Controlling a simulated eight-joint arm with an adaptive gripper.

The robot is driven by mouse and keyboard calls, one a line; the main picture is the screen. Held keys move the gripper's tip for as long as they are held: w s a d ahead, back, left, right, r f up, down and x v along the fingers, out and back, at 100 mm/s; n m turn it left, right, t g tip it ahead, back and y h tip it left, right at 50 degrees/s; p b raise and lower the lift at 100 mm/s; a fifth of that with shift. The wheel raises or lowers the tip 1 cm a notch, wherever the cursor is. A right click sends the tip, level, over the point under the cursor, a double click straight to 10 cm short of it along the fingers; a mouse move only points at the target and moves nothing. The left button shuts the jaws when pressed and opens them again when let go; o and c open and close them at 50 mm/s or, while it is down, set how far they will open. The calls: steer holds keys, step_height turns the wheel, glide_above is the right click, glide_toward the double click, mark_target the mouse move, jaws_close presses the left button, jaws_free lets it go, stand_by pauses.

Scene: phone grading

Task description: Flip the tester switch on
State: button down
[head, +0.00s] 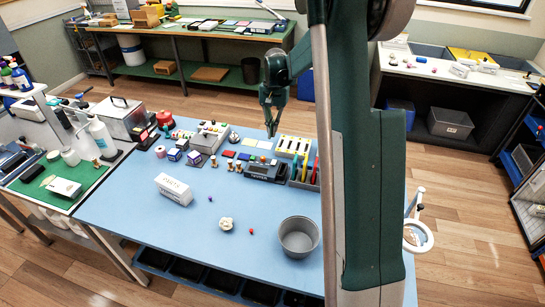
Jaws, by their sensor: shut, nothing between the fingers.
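My gripper (271,132) hangs down over the back part of the blue table, in front of my dark green arm column. Its fingers are shut and hold nothing. A dark box with a pale label (263,173), which looks like the tester, sits on the table below and in front of the gripper. The gripper is apart from it. The switch is too small to make out in this view.
A yellow-striped tray (293,146) and an upright tool holder (305,175) stand right of the dark box. A grey device (208,137) is to its left. A white carton (174,189) and a grey bowl (298,237) stand nearer.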

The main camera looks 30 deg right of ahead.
mark_target(272, 163)
steer(key=shift+w+d+f, duration=0.25)
steer(key=shift+d+f, duration=0.15)
steer(key=shift+d, duration=0.05)
steer(key=shift+f, duration=0.1)
steer(key=f, duration=0.4)
steer(key=s+a+f, duration=0.1)
steer(key=f, duration=0.4)
steer(key=f+b, duration=0.1)
steer(key=f, duration=0.3)
steer(key=shift+s+a+f, duration=0.15)
steer(key=shift+a+f, duration=0.05)
steer(key=shift+f, duration=0.15)
steer(key=shift+s+f, duration=0.1)
steer(key=shift+f, duration=0.05)
